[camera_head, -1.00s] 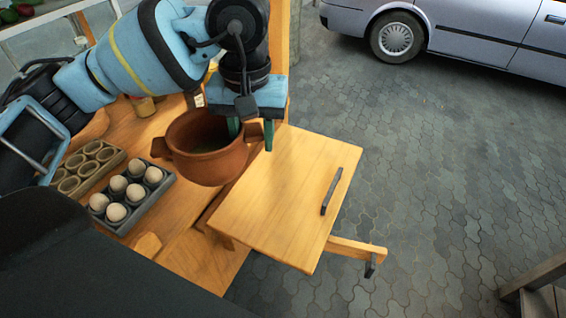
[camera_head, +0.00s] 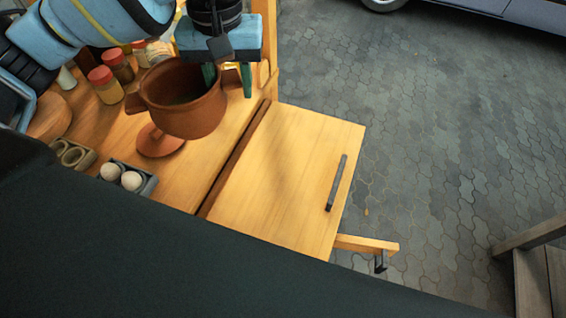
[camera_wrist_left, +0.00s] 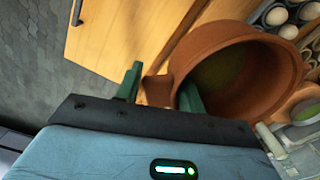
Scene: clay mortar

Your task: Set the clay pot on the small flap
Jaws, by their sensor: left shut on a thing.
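The clay pot (camera_head: 184,104) is a reddish-brown open vessel with side handles, held in the air above the wooden counter. My left gripper (camera_head: 227,80) is shut on the pot's right side. In the left wrist view the pot (camera_wrist_left: 245,75) shows its greenish inside, and the gripper's green fingers (camera_wrist_left: 160,92) are on either side of the pot's handle. The small flap (camera_head: 290,175) is a light wooden board to the right of the pot, with a dark bar handle along its right edge; it also shows in the left wrist view (camera_wrist_left: 125,35). My right gripper is not in view.
A reddish round lid-like piece (camera_head: 160,141) is on the counter below the pot. Red-capped jars (camera_head: 106,86) and an egg tray (camera_head: 140,185) stand to the left. The flap's top is bare. A wooden arm with a hook (camera_head: 368,246) sticks out past the flap.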

